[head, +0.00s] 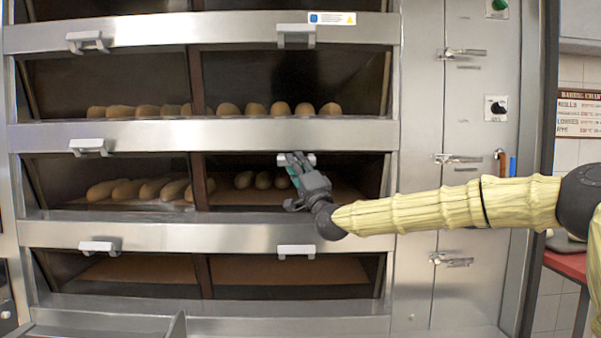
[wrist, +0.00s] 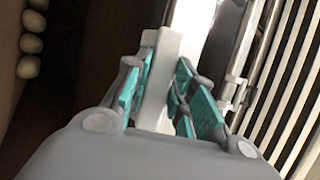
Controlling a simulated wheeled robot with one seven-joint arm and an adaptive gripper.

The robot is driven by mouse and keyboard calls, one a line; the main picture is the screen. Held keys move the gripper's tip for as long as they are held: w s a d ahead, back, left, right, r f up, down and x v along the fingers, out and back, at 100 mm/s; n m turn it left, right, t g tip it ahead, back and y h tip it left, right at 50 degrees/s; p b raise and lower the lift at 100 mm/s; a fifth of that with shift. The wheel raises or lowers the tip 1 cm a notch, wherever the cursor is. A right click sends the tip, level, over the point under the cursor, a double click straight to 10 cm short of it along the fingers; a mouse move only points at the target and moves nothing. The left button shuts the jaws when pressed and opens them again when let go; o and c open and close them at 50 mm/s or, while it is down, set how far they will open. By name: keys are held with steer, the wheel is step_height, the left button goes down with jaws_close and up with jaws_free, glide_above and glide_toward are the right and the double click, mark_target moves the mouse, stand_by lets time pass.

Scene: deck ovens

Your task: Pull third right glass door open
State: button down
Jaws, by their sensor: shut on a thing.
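My gripper (head: 298,168) is at the right glass door (head: 345,180) of the third deck, second from the bottom in the head view. Its teal-padded fingers are shut on the door's pale handle (head: 310,158). In the wrist view the white handle bar (wrist: 166,70) lies between the pads. The gripper and wrist hide part of the door's glass and most of the handle. A few loaves (head: 263,181) show behind the glass.
The left door's handle (head: 89,147) is on the same deck. Another right handle (head: 296,252) is below, and one (head: 296,36) is above. Latches (head: 460,158) stick out from the steel panel at right, near my arm. A red-topped table (head: 567,265) stands at far right.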

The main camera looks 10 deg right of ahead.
steer(key=shift+f, duration=0.1)
stand_by(0.5)
steer(key=c, duration=1.2)
jaws_free()
steer(key=v, duration=1.2)
steer(key=shift+f, duration=0.2)
steer(key=shift+w, duration=0.15)
